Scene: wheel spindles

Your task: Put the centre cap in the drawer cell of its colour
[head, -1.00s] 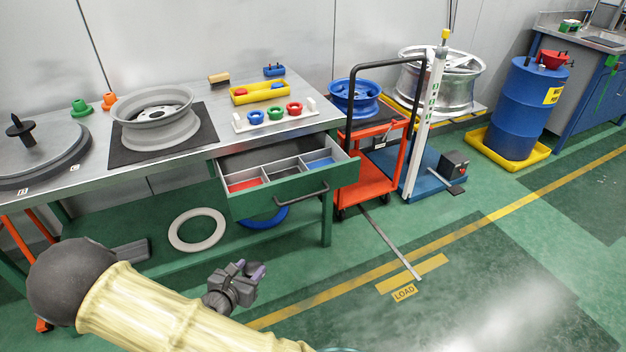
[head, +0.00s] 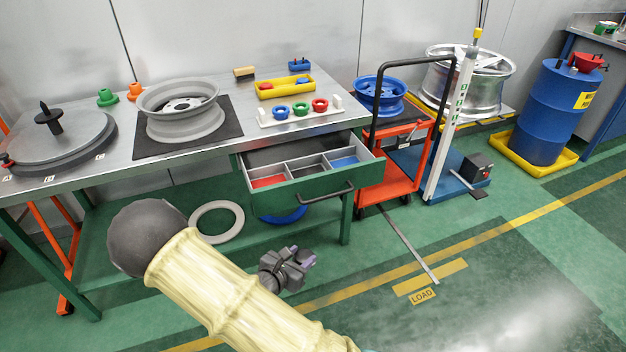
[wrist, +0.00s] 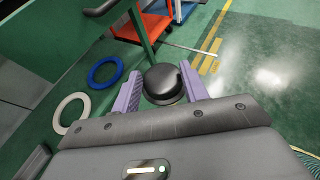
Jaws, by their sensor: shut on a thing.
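My gripper (head: 304,257) is out over the floor in front of the workbench, below and in front of the open drawer. In the wrist view its purple-grey fingers (wrist: 162,92) are shut on a dark grey or black round centre cap (wrist: 163,82). The cap is hard to make out in the head view. The open green drawer (head: 318,188) has three cells side by side: a red one (head: 268,181) at left, a dark grey one (head: 308,168) in the middle and a blue one (head: 343,162) at right. The cells look empty.
The bench top (head: 220,150) carries a grey wheel (head: 182,112) on a mat, a rack of coloured rings (head: 300,116) and a yellow tray (head: 287,91). An orange cart (head: 393,180) stands right of the drawer. A pale ring (head: 217,222) lies under the bench. Floor in front is clear.

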